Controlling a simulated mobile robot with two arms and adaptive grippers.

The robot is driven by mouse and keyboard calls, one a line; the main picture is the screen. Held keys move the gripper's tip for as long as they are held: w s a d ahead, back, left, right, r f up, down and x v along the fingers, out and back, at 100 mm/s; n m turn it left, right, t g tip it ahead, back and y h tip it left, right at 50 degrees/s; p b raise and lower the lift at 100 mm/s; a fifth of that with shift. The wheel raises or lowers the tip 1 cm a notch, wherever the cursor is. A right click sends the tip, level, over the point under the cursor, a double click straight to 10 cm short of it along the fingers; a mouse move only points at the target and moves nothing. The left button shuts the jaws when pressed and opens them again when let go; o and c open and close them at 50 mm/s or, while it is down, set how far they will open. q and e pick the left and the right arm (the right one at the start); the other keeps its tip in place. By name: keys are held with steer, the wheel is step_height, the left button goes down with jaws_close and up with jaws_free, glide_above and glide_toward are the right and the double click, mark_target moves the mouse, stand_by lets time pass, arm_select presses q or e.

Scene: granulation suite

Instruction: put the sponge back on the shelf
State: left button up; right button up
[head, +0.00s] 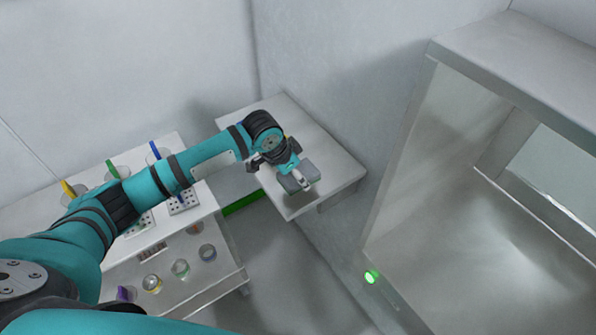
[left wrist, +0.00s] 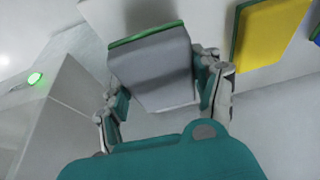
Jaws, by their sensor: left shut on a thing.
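My left gripper (head: 293,180) is shut on a grey block with a green edge, which looks like the sponge (head: 311,172). In the left wrist view the sponge (left wrist: 152,70) sits between the two fingers of the left gripper (left wrist: 160,95). In the head view the gripper and sponge are over the front part of a white shelf (head: 335,165) in the corner. I cannot tell whether the sponge touches the shelf. My right gripper is not in view.
A yellow piece with a green edge (left wrist: 270,42) shows in the left wrist view. A white bench (head: 225,262) with several glass vessels stands left. A large open-fronted cabinet (head: 400,165) is at right, with a green light (head: 371,277). The shelf's right part is bare.

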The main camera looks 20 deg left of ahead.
arm_select(q)
steer(key=shift+w+a, duration=0.1)
steer(key=shift+w, duration=0.9)
steer(key=shift+w+f, duration=0.1)
steer(key=shift+f, duration=0.15)
step_height(320, 180, down, 3)
steer(key=shift+p, duration=0.9)
steer(key=shift+f, duration=0.2)
steer(key=o, duration=1)
steer(key=shift+f, duration=0.1)
steer(key=shift+o, duration=0.2)
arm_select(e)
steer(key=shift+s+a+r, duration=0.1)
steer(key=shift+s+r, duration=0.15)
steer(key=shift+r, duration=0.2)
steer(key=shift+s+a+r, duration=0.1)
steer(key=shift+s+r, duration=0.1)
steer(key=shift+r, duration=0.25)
